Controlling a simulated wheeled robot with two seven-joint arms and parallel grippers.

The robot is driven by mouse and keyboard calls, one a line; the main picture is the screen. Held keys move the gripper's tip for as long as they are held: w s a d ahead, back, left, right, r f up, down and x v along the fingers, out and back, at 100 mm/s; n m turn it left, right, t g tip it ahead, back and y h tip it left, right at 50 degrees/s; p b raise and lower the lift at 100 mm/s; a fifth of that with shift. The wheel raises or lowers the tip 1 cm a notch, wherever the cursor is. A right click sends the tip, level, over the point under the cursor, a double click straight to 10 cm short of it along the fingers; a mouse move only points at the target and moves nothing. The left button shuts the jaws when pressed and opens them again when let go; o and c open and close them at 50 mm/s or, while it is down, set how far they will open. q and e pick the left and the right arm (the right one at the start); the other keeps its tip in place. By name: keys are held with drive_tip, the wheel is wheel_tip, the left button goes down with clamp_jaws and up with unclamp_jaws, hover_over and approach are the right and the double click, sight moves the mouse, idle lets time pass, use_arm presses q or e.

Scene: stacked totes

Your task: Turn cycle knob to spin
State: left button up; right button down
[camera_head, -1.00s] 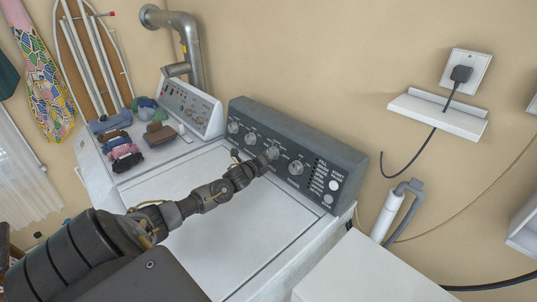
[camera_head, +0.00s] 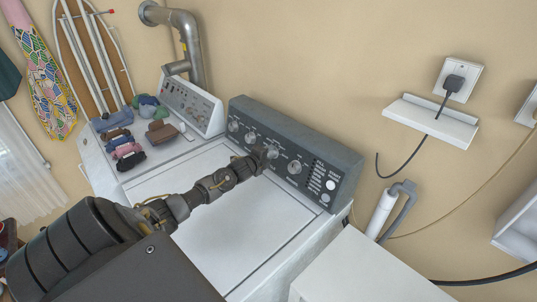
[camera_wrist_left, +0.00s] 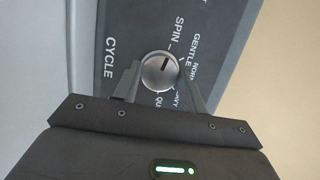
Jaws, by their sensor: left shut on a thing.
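The cycle knob (camera_wrist_left: 160,72) is round and silver, with a dark pointer line on its face. In the left wrist view the line points up, roughly toward the tick by the SPIN label; exact alignment is unclear. The CYCLE label lies left of it; the GENTLE label lies to the right. My left gripper (camera_wrist_left: 162,90) is shut on the knob, one finger on each side. In the head view my left gripper (camera_head: 263,156) reaches the dark control panel (camera_head: 315,150) of the washer, partly covering the knob (camera_head: 272,152). My right gripper is not in view.
Other knobs (camera_head: 294,167) sit close on both sides along the panel. The white washer lid (camera_head: 215,240) below my arm is clear. Folded clothes (camera_head: 127,149) lie on the machine to the left. A white surface (camera_head: 360,275) stands at the front right.

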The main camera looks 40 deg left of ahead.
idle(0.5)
use_arm(q)
drive_tip(key=o, duration=1)
drive_tip(key=shift+c, duration=0.2)
drive_tip(key=shift+s, duration=0.55)
drive_tip(key=b+v, duration=0.2)
drive_tip(key=v, duration=0.7)
drive_tip(key=shift+s+r+b, duration=0.2)
drive_tip(key=shift+s+b, duration=0.1)
drive_tip(key=shift+s, duration=0.05)
drive_tip(key=shift+d, duration=0.2)
